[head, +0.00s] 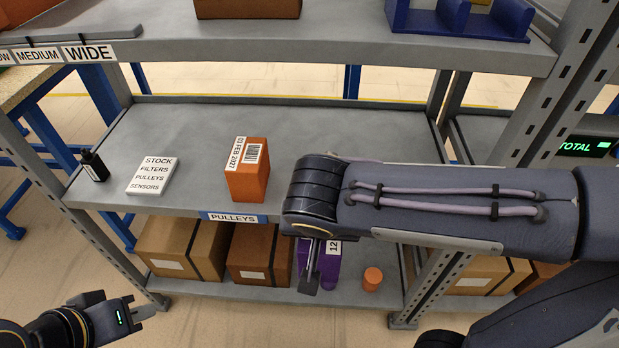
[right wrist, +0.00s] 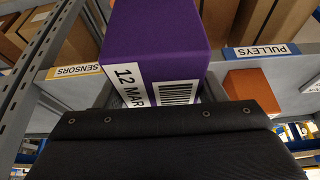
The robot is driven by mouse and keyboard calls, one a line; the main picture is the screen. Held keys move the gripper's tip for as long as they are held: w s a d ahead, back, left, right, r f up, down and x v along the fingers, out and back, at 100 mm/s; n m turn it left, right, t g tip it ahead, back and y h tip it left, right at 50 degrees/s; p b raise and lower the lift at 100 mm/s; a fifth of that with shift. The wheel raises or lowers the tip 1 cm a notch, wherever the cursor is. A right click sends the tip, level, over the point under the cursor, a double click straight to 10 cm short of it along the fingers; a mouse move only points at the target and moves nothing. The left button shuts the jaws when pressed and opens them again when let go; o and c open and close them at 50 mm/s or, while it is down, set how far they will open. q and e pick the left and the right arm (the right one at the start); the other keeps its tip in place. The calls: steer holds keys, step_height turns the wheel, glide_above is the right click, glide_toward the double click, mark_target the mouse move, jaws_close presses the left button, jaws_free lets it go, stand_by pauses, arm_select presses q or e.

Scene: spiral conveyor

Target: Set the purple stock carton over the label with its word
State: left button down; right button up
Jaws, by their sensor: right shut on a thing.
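The purple stock carton (right wrist: 155,30) fills the top middle of the right wrist view, with a white "12 MAR" barcode sticker facing the camera. My right gripper (head: 312,278) is shut on it and hangs just in front of the middle shelf's edge; the carton (head: 328,268) shows partly behind the finger. The blue-edged "PULLEYS" label (head: 233,218) is on that edge, left of my right arm. A yellow-edged "SENSORS" label (right wrist: 78,71) shows in the right wrist view; my arm hides it in the head view. My left gripper (head: 132,313) is low at the left, away from the shelf, its opening unclear.
An orange carton (head: 247,171) stands above the "PULLEYS" label. A list card (head: 153,175) reading stock, filters, pulleys, sensors and a dark bottle (head: 94,165) are to its left. Brown boxes (head: 184,249) and an orange cylinder (head: 372,279) are on the lower shelf. The middle shelf's back is clear.

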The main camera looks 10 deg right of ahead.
steer(key=shift+w+d+f, duration=0.25)
steer(key=shift+w+d, duration=0.45)
steer(key=shift+w, duration=2.2)
steer(key=shift+w+d+f, duration=0.3)
steer(key=shift+w+d, duration=0.45)
steer(key=shift+w, duration=2.1)
steer(key=shift+w+d+f, duration=0.25)
steer(key=shift+w+d, duration=0.45)
steer(key=shift+w, duration=2.2)
steer(key=shift+f, duration=0.2)
steer(key=o, duration=1.2)
steer(key=shift+c, duration=0.2)
